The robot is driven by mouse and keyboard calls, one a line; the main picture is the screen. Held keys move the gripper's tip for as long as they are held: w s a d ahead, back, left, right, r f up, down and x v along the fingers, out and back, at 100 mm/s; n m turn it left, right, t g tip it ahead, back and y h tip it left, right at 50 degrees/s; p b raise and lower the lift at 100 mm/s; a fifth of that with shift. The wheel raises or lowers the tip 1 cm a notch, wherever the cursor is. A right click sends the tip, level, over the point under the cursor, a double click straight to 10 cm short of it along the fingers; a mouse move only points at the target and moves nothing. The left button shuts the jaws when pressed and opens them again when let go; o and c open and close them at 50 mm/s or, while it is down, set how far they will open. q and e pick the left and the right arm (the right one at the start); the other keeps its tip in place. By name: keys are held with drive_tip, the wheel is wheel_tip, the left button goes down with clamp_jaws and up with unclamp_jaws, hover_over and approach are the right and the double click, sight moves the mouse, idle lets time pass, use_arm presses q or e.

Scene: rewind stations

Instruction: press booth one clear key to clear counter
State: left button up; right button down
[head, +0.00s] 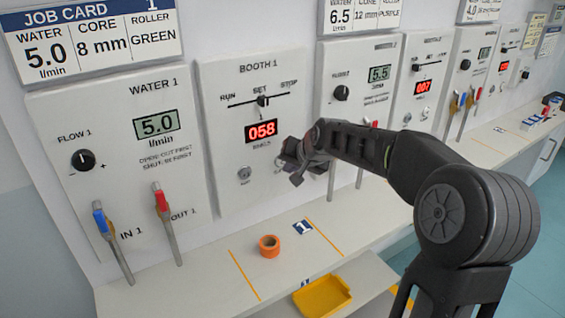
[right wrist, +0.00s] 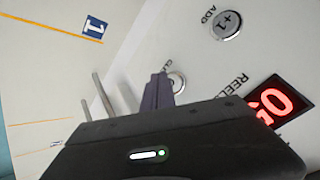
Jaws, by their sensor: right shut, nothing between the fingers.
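The booth 1 panel (head: 255,85) carries a slider at SET and a red counter display (head: 261,131) reading 058. The display also shows partly in the right wrist view (right wrist: 272,103). A round add key (head: 244,174) sits below the display; the wrist view shows it as a +1 button (right wrist: 226,25). The clear key (right wrist: 179,82) is a round silver button, partly covered by my fingers in the wrist view and hidden behind my gripper in the head view. My right gripper (head: 292,171) is shut and empty, its tips (right wrist: 157,88) by the clear key; contact cannot be told.
The water 1 panel (head: 110,170) with blue and red levers stands to the left. An orange ring (head: 269,246) lies on the ledge, with a yellow tray (head: 322,297) lower in front. More panels and levers continue to the right, behind my right arm.

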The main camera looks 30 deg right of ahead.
drive_tip(key=shift+w, duration=0.25)
drive_tip(key=shift+w, duration=0.4)
idle(0.6)
drive_tip(key=shift+s, duration=0.8)
drive_tip(key=shift+s, duration=0.1)
drive_tip(key=s+b, duration=0.1)
drive_tip(key=s, duration=0.3)
drive_tip(key=shift+s, duration=0.4)
idle(0.8)
